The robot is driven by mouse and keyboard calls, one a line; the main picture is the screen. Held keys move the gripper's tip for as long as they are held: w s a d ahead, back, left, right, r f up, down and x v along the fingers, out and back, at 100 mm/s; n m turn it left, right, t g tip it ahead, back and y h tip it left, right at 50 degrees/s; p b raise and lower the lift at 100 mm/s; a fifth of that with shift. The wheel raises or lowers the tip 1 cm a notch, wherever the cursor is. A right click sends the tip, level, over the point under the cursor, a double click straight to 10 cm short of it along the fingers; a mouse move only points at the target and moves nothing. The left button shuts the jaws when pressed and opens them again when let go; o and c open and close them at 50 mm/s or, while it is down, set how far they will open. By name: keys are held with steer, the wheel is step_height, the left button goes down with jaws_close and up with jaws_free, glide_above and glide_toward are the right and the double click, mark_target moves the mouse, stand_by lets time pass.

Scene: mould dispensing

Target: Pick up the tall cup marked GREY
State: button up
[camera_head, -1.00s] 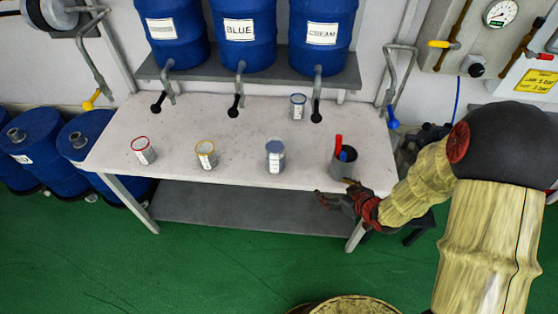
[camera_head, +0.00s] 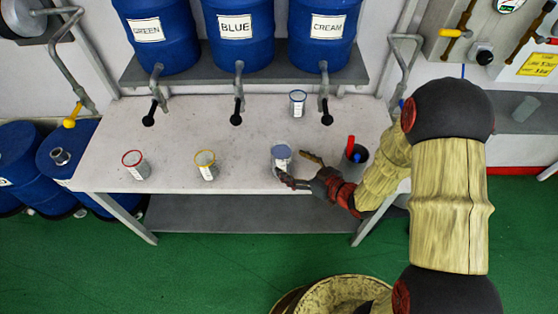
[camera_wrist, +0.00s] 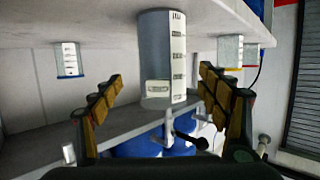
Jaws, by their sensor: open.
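A tall cup with a grey-blue top and a white label (camera_head: 281,158) stands upright near the front edge of the white table (camera_head: 330,190). I cannot read its marking in either view. My gripper (camera_head: 295,168) is open, at the table's front edge, just right of and in front of this cup. In the wrist view, the cup's grey-blue body (camera_wrist: 154,55) appears upside down, between and beyond the two spread fingers, with a labelled scale on its side. The fingers look apart from it.
A red-rimmed cup (camera_head: 135,165) and a yellow-rimmed cup (camera_head: 206,166) stand to the left. A blue-rimmed cup (camera_head: 297,103) stands further back. A dark pot (camera_head: 354,155) with red and blue items stands close right of my gripper. Labelled drums with taps overhang the back.

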mark_target(275, 154)
steer(key=b+x, duration=0.2)
steer(key=x, duration=0.2)
steer(key=shift+a+f, duration=0.2)
steer(key=shift+a, duration=0.1)
steer(key=shift+w+a, duration=0.35)
steer(key=shift+w, duration=0.1)
steer(key=shift+c, duration=1.4)
steer(key=c, duration=1.5)
